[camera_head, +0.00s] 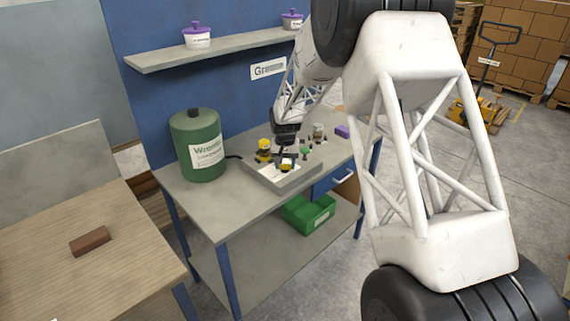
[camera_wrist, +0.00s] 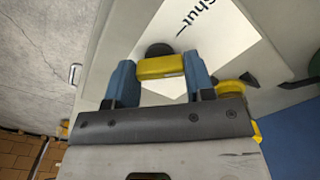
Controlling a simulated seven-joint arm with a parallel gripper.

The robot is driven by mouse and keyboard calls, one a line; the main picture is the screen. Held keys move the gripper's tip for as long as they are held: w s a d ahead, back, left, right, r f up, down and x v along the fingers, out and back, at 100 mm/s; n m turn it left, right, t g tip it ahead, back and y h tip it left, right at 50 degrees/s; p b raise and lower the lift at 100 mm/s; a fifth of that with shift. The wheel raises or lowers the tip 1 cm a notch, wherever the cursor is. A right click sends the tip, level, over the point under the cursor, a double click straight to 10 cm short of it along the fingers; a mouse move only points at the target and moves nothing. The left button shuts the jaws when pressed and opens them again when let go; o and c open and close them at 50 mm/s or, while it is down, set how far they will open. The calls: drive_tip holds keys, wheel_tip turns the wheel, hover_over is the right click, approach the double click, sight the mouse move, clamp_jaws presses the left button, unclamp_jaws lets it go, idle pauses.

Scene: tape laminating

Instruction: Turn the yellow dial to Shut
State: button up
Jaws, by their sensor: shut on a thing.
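In the wrist view my gripper (camera_wrist: 160,80) has its two blue fingers shut on the yellow dial (camera_wrist: 160,67), one finger at each end of its bar. A dark rounded part shows just beyond the bar. The dial is over a white plate (camera_wrist: 222,45) printed "Shut" with a short line beside the word. I cannot tell whether the dial lines up with that mark. In the head view my gripper (camera_head: 286,153) is low over the grey box (camera_head: 293,185) on the bench, with the yellow dial (camera_head: 286,167) just below it, partly hidden.
A second yellow part (camera_head: 264,148) stands on the box's left side. A green drum (camera_head: 199,146) is left of the box. Small knobs and a purple block (camera_head: 342,131) lie to the right. A green bin (camera_head: 308,214) is on the lower shelf. The bench's front left is clear.

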drive_tip(key=n, duration=0.4)
drive_tip(key=shift+n, duration=0.3)
drive_tip(key=n, duration=0.4)
drive_tip(key=shift+r, duration=0.1)
drive_tip(key=o, duration=0.9)
drive_tip(key=shift+r, duration=3.85)
